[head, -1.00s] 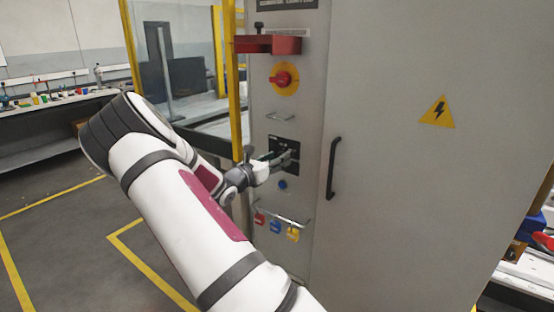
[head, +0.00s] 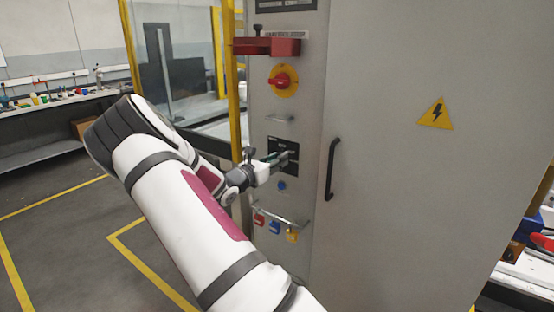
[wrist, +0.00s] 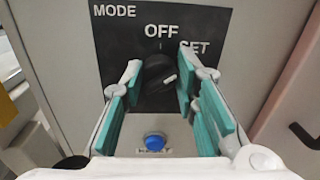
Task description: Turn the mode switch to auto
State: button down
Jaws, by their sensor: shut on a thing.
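The mode switch is a round black knob (wrist: 156,72) with a white mark, on a black plate (wrist: 215,20) lettered MODE, OFF and SET. The white mark is on the knob's right side, below SET. No AUTO lettering is visible. My gripper (wrist: 161,80) is shut on the knob, one teal-padded finger on each side. In the head view, my gripper (head: 279,158) is at the black plate (head: 290,147) on the cabinet front, and its fingers hide the knob.
A blue button (wrist: 154,141) sits just below the plate. A bar with hanging tags (head: 275,226) is below. A black door handle (head: 332,168) is to the right.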

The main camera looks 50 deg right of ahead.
jog(key=shift+s+m+y+p, duration=0.15)
jog(key=shift+m+y+p, duration=0.15)
jog(key=shift+m+p, duration=3.8)
jog(key=shift+f+m+t+b, duration=0.1)
jog(key=shift+m+t+b, duration=0.2)
jog(key=shift+m, duration=0.1)
jog(key=c, duration=1.3)
grip_release()
jog(key=shift+a, duration=0.1)
jog(key=a, duration=1.2)
jog(key=shift+s+r, duration=0.2)
jog(key=shift+r, duration=0.1)
jog(key=shift+d, duration=0.1)
